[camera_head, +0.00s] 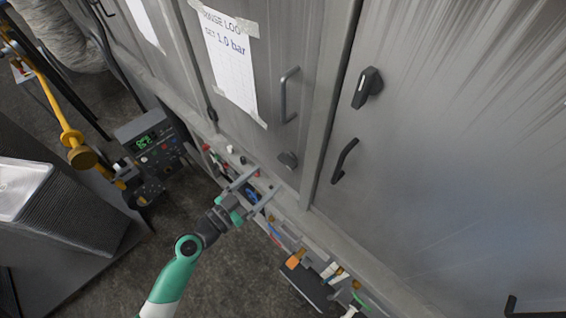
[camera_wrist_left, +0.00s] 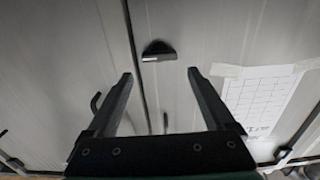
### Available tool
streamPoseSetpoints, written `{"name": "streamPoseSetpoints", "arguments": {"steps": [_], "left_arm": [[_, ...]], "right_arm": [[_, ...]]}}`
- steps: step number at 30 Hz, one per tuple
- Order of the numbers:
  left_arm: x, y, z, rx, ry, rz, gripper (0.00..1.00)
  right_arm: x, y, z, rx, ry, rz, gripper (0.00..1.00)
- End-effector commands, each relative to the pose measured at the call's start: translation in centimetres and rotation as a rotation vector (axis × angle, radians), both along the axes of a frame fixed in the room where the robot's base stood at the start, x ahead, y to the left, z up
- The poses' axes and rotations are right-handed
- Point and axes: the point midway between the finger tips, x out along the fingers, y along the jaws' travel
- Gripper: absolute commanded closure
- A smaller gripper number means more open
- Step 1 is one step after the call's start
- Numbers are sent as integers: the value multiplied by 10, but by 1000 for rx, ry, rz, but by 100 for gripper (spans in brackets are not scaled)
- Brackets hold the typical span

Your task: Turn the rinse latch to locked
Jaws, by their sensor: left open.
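A small dark knob-like latch (camera_head: 288,160) sits low on the grey door with the rinse log sheet, below that door's bar handle. In the left wrist view the latch (camera_wrist_left: 158,50) is a dark half-round piece with a pale lower edge, just beyond and between the fingertips. My left gripper (camera_head: 267,179) is open and empty, close to the latch but apparently apart from it. In the left wrist view its two fingers (camera_wrist_left: 160,74) are spread wide. No lock marking on the latch is readable. My right gripper is not in view.
The rinse log sheet (camera_head: 229,60) is taped beside a bar handle (camera_head: 289,95). The right door has a black latch (camera_head: 367,88) and black handle (camera_head: 343,160). A ledge with coloured fittings runs below. A control box (camera_head: 150,142) and stacked pans (camera_head: 75,210) stand left.

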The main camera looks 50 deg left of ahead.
Motion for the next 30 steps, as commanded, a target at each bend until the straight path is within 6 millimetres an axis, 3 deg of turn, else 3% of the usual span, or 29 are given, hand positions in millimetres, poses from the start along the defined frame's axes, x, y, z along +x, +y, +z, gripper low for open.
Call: {"name": "streamPoseSetpoints", "arguments": {"steps": [3, 9, 14, 21, 30], "left_arm": [[29, 0, 4, 2, -2, -4, 12], [65, 2, 1, 0, 0, -2, 12], [76, 3, 1, 1, -1, 0, 12], [76, 3, 0, 1, 0, 0, 14], [76, 3, 0, 1, 0, 0, 68]], "right_arm": [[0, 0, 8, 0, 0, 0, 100], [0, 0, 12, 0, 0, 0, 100], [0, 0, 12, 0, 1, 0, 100], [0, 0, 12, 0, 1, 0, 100], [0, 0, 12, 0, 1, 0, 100]]}}
